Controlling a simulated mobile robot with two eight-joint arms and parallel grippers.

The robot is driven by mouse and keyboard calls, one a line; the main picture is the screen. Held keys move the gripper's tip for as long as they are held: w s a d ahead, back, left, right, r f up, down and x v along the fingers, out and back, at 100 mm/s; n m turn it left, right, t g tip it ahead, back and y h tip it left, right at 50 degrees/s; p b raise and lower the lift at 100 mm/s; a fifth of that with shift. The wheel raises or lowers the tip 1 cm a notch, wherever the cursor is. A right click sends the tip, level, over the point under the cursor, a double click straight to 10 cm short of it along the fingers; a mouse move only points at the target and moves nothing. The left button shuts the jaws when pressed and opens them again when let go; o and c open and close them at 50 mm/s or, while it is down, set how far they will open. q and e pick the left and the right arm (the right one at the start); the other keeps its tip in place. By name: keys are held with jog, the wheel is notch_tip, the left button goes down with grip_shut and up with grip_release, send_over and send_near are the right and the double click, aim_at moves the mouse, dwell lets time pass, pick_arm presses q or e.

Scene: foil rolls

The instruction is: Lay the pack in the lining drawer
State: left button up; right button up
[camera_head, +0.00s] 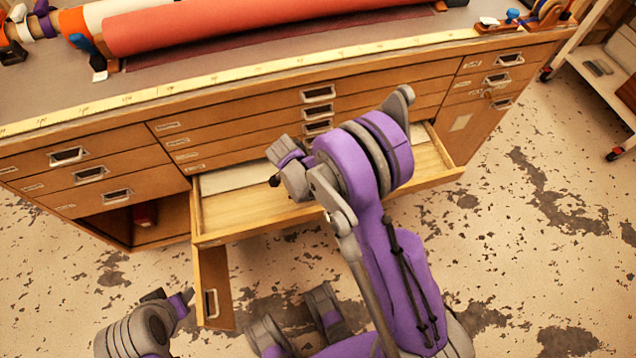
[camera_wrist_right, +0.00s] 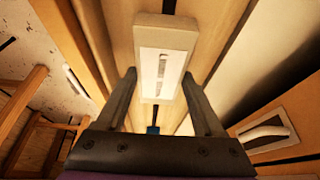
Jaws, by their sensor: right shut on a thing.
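The pack (camera_wrist_right: 174,26), a beige block with a white label, is between the fingers of my right gripper (camera_wrist_right: 158,80) in the right wrist view, and the gripper is shut on it. The lining drawer (camera_head: 240,224) is a wide wooden drawer pulled out of the cabinet, with a pale sheet (camera_head: 235,177) inside. In the head view my right arm covers the middle of this drawer and hides the pack and the right fingertips. I cannot tell the pack's height over the drawer.
Other cabinet drawers (camera_head: 92,172) are shut. A small door (camera_head: 212,285) stands open below the drawer's left end, beside an open compartment (camera_head: 160,215) holding a red thing. A red roll (camera_head: 250,22) lies on the bench top behind a yellow measuring strip.

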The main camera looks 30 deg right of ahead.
jog(key=o, duration=1.5)
jog(key=shift+f, duration=0.1)
jog(key=shift+c, duration=0.2)
jog(key=shift+r, duration=0.2)
jog(key=p+v, duration=0.2)
jog(key=v, duration=0.9)
jog(key=s+a+r+n+t+y, duration=0.1)
jog(key=s+r+n+t+y, duration=0.1)
jog(key=s+r+n, duration=0.3)
jog(key=s+a+r+n+t+y, duration=0.1)
jog(key=s+r+n, duration=0.4)
jog(key=s+n, duration=0.8)
jog(key=shift+s+a+r+n+t+y, duration=0.25)
jog(key=shift+n+t+y, duration=0.45)
jog(key=shift+n+t, duration=0.65)
jog(key=shift+w+a, duration=0.1)
